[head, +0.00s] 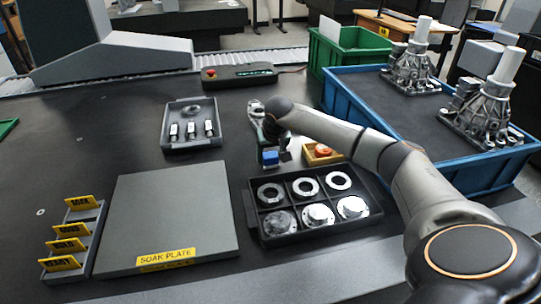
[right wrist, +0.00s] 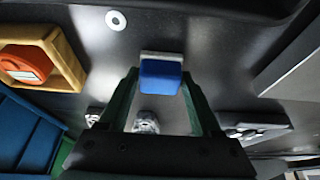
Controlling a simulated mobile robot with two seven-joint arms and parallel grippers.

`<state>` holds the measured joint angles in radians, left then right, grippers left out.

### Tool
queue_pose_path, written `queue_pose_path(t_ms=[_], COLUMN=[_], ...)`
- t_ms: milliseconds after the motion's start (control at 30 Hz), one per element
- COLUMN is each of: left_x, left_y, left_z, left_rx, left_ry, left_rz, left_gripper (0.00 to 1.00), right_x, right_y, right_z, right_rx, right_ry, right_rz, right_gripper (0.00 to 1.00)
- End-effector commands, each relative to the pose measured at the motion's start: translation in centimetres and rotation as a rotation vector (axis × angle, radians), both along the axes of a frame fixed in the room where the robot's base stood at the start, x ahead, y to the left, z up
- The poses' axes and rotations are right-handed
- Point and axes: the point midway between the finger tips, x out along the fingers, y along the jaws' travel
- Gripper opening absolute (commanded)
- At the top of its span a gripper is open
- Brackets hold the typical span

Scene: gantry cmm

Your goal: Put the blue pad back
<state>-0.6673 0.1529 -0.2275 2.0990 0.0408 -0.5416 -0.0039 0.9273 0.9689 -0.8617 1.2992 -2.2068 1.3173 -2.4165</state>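The blue pad (head: 270,157) is a small blue block with a pale backing, near the middle of the table in the head view. In the right wrist view the blue pad (right wrist: 160,77) sits between the tips of my right gripper (right wrist: 160,84), with a finger against each side. In the head view my right gripper (head: 277,150) points down behind the black six-cell tray; my wrist partly covers it. Whether the pad touches the table is hard to tell. My left gripper is out of view.
A small yellow-rimmed tray (head: 312,158) with an orange disc is right of the pad. The black tray (head: 250,222) holds rings and round parts. Left are a grey tray (head: 168,143), the soak plate (head: 170,210) and a label rack (head: 86,238). A blue crate (head: 350,108) stands right.

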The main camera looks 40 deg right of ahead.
Motion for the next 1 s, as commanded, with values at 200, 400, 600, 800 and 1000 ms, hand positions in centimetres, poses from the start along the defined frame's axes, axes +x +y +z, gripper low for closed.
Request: queue_pose_path(t_ms=[200,400,600,800,1000], left_x=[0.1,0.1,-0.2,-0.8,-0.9], left_y=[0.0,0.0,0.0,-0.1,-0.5], left_z=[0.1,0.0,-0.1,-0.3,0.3], left_rx=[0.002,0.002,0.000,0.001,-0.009], left_ry=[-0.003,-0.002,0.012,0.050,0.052], left_rz=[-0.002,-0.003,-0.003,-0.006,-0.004], left_gripper=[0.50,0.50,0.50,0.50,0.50], right_x=[0.0,0.0,-0.1,-1.3,-2.8], right_y=[0.0,0.0,0.0,0.7,1.5], right_z=[0.0,0.0,0.7,4.4,8.3], right_rx=[0.000,0.000,-0.001,-0.002,-0.001], right_ry=[0.000,0.000,-0.002,-0.004,-0.004], right_rz=[0.000,0.000,0.000,0.002,0.001], right_gripper=[0.91,0.94,0.94,0.94,0.94])
